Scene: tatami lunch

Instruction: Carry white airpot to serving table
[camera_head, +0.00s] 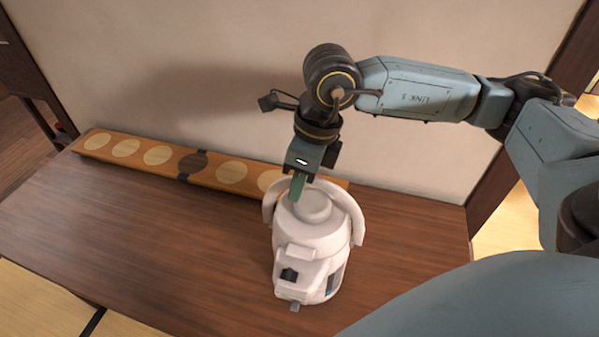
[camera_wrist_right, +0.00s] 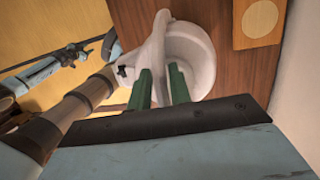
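The white airpot (camera_head: 313,240) stands upright on a brown wooden table (camera_head: 150,235), its spout side toward me. Its carrying handle (camera_head: 352,215) is raised in an arch over the lid. My right gripper (camera_head: 298,190) reaches down from above onto this handle. In the right wrist view the two green fingers (camera_wrist_right: 161,82) sit on either side of the white handle (camera_wrist_right: 156,45), with little gap showing, and appear shut on it. The airpot's round top (camera_wrist_right: 190,55) lies just beyond the fingers. My left gripper is not seen in the head view.
A long wooden board with round inlays (camera_head: 160,156) lies along the wall at the table's back edge, close behind the airpot. The table is clear to the left of the airpot. Tatami (camera_head: 35,300) shows at the lower left.

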